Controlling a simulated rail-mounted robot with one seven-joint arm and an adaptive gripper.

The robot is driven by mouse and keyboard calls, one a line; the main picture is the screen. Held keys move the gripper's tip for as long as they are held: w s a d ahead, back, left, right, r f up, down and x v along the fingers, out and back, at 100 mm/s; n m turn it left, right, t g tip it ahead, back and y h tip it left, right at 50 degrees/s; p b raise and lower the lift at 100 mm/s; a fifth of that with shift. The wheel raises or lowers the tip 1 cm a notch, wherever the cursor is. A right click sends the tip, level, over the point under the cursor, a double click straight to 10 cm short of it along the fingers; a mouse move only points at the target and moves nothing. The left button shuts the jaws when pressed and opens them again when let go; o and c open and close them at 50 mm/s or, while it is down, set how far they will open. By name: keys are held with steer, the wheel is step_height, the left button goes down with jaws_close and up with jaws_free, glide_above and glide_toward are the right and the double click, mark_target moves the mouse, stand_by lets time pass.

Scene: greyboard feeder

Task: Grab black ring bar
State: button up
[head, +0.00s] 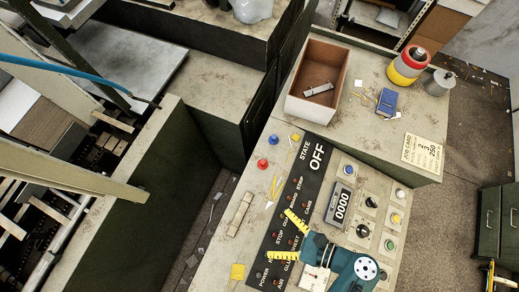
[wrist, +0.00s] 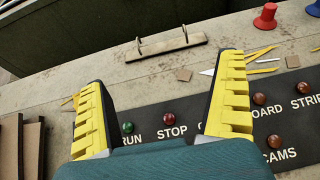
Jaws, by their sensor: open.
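A narrow tan bar (head: 240,213) lies on the worn console top, left of the black control panel. In the wrist view the bar (wrist: 165,47) shows two thin upright pieces, one near each end, that look like rings seen edge-on. I cannot see clear black on it. My gripper (head: 278,234) has yellow toothed fingers and is over the panel, to the right of the bar. In the wrist view my gripper (wrist: 163,80) is open and empty, with the bar beyond the fingertips and between their lines. A second, pale bar (head: 318,89) lies inside the open box.
The open box (head: 296,104) stands at the back of the console. Red (head: 262,164) and blue (head: 274,140) knobs stand near the bar, with yellow strips (head: 272,188) and paper scraps around. Panel buttons and a counter (head: 339,204) lie near the gripper. A dark gap borders the console's left edge.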

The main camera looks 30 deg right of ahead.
mark_target(240, 214)
steer(key=b+x, duration=0.1)
steer(key=x, duration=1.3)
steer(key=shift+d, duration=0.1)
steer(key=c, duration=1)
